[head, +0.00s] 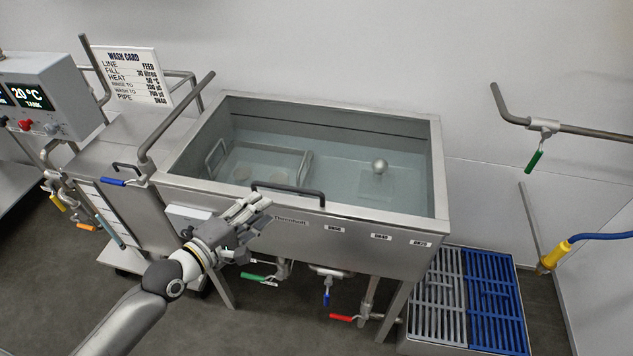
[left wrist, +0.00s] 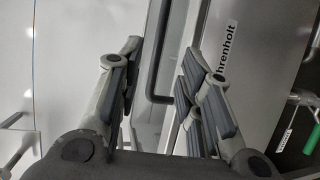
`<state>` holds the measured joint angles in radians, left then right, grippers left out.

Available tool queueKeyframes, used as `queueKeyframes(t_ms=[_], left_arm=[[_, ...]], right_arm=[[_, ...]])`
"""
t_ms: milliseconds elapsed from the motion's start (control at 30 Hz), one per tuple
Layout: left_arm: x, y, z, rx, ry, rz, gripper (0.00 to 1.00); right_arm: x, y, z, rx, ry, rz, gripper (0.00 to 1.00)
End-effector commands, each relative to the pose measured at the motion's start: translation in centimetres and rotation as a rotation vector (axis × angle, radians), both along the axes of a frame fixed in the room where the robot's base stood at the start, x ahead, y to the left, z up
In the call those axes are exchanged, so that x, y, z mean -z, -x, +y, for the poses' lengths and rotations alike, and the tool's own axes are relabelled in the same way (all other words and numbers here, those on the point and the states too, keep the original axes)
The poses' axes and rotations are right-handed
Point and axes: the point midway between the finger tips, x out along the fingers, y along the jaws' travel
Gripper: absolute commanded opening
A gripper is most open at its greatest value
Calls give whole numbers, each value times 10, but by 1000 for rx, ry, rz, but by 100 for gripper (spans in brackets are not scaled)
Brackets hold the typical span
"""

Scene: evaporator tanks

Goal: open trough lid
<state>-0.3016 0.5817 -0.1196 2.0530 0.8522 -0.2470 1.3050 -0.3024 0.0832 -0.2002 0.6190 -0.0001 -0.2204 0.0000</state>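The steel trough (head: 433,160) stands against the back wall, with water visible inside it. A black bar handle (head: 287,189) sits at its front top edge. I cannot make out a separate lid panel; a clear one cannot be told from an open top. My left gripper (head: 258,204) is at the trough's front face, just left of and below the handle in the head view. In the left wrist view its fingers (left wrist: 163,60) are spread, and the dark handle (left wrist: 152,85) shows between them, not gripped. Contact cannot be told. My right gripper is out of view.
Valves with green (head: 258,277) and red (head: 341,317) levers hang under the trough. A steel side cabinet (head: 140,210) and a control box (head: 50,90) stand left. A grey and blue floor grate (head: 490,300) lies right. Open floor is in front.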

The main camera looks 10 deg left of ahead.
Motion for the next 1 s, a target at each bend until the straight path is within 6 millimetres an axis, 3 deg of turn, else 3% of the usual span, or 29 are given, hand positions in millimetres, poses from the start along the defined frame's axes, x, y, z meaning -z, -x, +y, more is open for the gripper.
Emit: queueKeyframes(t_ms=[167,400,700,1000], left_arm=[[0,-12,-5,0,4,-1,34],[6,-43,-20,0,3,-3,34],[14,-81,-37,0,0,-3,34],[18,-96,-44,0,-1,-3,34]], right_arm=[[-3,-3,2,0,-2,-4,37],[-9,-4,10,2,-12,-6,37],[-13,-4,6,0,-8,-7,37],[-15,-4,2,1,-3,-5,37]])
